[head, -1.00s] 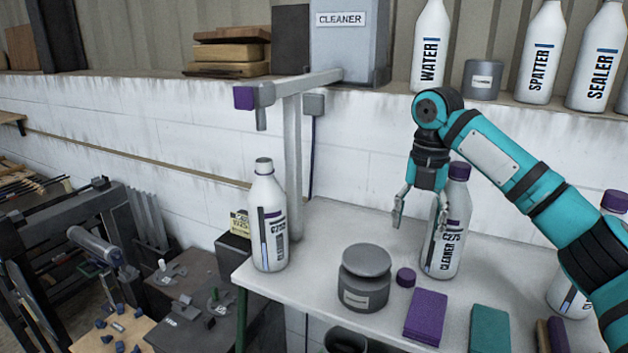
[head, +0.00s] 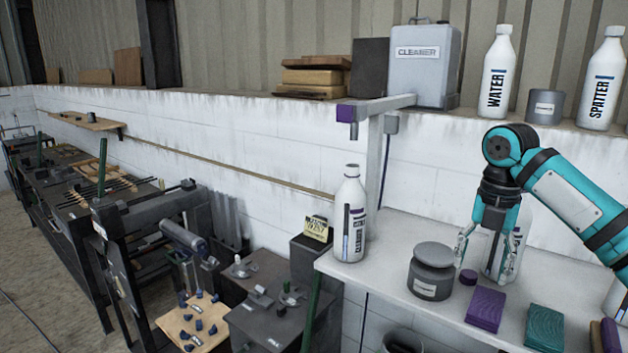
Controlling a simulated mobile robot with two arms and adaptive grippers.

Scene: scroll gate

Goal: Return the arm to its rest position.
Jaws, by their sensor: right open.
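My right arm comes in from the right, teal and black. Its gripper (head: 485,262) points down over the white bench top (head: 395,250), with its fingers apart. A white bottle (head: 497,258) stands on the bench behind the gripper, partly hidden by it; its cap is hidden. I cannot tell whether the fingers touch it. My left gripper is not in view.
A white bottle (head: 351,215) stands at the bench's left end, by a post with a side arm (head: 375,160). A grey jar (head: 430,272), purple cap (head: 468,277), purple block (head: 486,309) and teal block (head: 545,326) lie near the gripper. Dark workbenches (head: 70,215) stand left.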

